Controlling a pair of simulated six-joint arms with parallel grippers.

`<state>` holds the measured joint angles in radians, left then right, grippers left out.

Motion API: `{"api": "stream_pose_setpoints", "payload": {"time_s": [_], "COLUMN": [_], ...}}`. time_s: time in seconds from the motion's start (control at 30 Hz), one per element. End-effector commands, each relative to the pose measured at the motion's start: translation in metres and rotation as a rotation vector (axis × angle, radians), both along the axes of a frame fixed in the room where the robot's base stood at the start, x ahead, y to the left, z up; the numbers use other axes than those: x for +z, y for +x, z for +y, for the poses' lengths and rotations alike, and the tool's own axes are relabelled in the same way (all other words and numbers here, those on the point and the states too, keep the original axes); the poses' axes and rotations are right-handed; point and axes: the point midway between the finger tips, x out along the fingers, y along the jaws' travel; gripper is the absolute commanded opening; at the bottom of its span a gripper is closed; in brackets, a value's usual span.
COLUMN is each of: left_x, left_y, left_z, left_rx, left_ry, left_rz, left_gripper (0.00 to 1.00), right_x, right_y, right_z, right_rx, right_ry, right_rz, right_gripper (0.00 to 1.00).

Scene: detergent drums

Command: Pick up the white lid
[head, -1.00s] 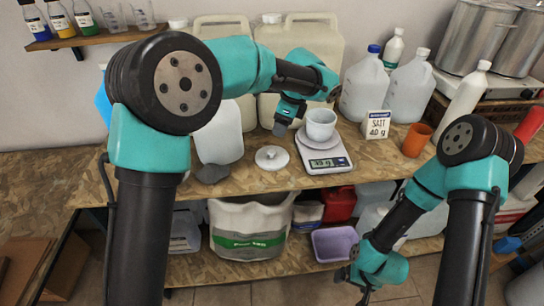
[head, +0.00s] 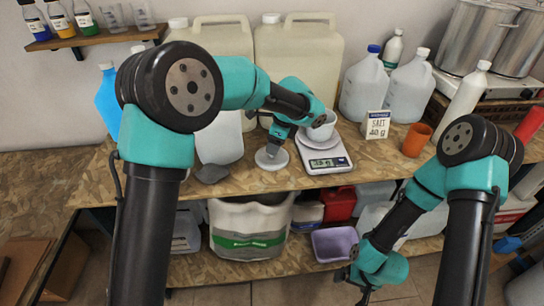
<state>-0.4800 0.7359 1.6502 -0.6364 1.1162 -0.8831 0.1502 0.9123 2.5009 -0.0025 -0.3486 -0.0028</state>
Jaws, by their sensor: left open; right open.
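The white lid (head: 271,159) is a round disc lying flat on the wooden bench, left of the kitchen scale. My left gripper (head: 272,149) is right above the lid, its tips pointing down at the lid's middle and hiding the knob. It is open; whether its fingers touch the lid cannot be told. My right gripper (head: 362,298) is open and empty, low at the front near the lower shelf, far from the lid.
A dark grey stone-like piece (head: 211,173) lies to the left. Large cream canisters (head: 297,60) stand behind. A white tub (head: 247,228) sits below the bench's front edge.

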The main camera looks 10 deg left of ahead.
Motion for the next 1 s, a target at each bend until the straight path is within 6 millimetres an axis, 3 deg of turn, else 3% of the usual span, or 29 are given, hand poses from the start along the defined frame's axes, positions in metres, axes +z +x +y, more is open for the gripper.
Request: {"api": "stream_pose_setpoints", "payload": {"time_s": [0.23, 0.73, 1.0], "left_x": [-0.03, -0.032, -0.032], "left_y": [0.001, 0.002, 0.002], "left_z": [0.008, 0.008, 0.008], "left_rx": [0.001, 0.0, 0.0], "left_ry": [0.0, 0.0, 0.0], "left_rz": [0.002, 0.0, 0.0], "left_gripper": [0.59, 0.59, 0.35], "right_x": [0.0, 0.0, 0.0], "right_y": [0.0, 0.0, 0.0], "right_z": [0.0, 0.0, 0.0], "right_rx": [0.0, 0.0, 0.0], "right_ry": [0.0, 0.0, 0.0], "right_rz": [0.0, 0.0, 0.0], "right_gripper": [0.95, 0.95, 0.95]}}
